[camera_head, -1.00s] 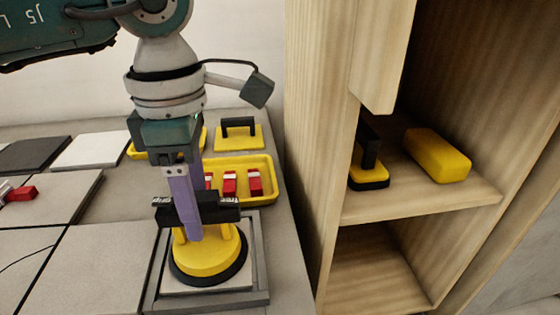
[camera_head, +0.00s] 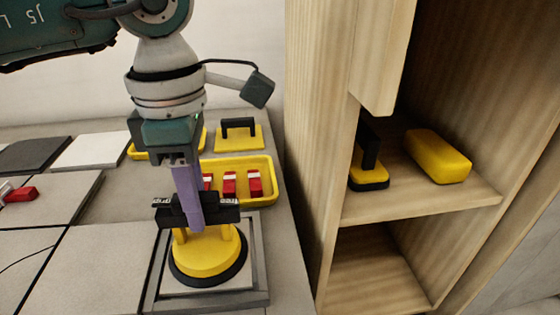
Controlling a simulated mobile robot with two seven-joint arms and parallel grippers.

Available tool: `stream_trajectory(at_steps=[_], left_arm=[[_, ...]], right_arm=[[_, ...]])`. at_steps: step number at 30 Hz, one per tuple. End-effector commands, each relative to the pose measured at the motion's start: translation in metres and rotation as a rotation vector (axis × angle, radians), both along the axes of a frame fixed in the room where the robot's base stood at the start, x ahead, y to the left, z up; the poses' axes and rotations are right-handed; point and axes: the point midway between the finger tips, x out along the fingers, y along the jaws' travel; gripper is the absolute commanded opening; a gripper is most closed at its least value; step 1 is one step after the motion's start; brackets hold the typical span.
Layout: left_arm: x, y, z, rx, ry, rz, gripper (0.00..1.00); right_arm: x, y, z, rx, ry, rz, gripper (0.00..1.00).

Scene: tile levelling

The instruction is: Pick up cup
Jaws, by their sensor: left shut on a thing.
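The suction cup (camera_head: 208,258) has a yellow body, a black rubber ring at its base and a black handle bar on top. It stands upright on a light tile in a grey square frame (camera_head: 256,297) at the bench's front right. My left gripper (camera_head: 193,222) comes down from above, its purple finger crossing the handle bar. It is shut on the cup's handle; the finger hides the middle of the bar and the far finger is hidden. The cup's ring appears to rest on the tile. My right gripper is not in view.
A yellow tray (camera_head: 269,190) with several red-and-white pieces lies behind the cup. A yellow float with a black handle (camera_head: 238,136) lies farther back. Tiles (camera_head: 95,262) cover the left. A wooden cabinet (camera_head: 312,170) stands right, with a black-handled tool (camera_head: 369,170) and yellow block (camera_head: 438,157) on its shelf.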

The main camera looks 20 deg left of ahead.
Motion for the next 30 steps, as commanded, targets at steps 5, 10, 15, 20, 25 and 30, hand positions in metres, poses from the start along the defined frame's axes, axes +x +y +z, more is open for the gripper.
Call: stream_trajectory(at_steps=[5, 10, 15, 20, 25, 30], left_arm=[[0.000, 0.000, 0.001, 0.000, -0.001, 0.000, 0.00], [0.001, 0.000, 0.007, -0.001, -0.003, 0.000, 0.00], [0.001, 0.000, 0.029, 0.000, -0.004, 0.000, 0.00], [0.002, 0.000, 0.063, -0.001, -0.006, 0.000, 0.00], [0.002, 0.000, 0.111, 0.000, -0.007, 0.000, 0.00], [0.001, 0.000, 0.158, 0.000, -0.007, 0.000, 0.00]], right_arm=[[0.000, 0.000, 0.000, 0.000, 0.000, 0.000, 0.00], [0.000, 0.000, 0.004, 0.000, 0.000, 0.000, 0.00], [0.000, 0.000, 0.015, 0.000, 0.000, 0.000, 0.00], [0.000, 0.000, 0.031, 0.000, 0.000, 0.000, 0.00], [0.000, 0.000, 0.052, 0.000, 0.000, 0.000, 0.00], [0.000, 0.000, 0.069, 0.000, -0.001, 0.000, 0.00]])
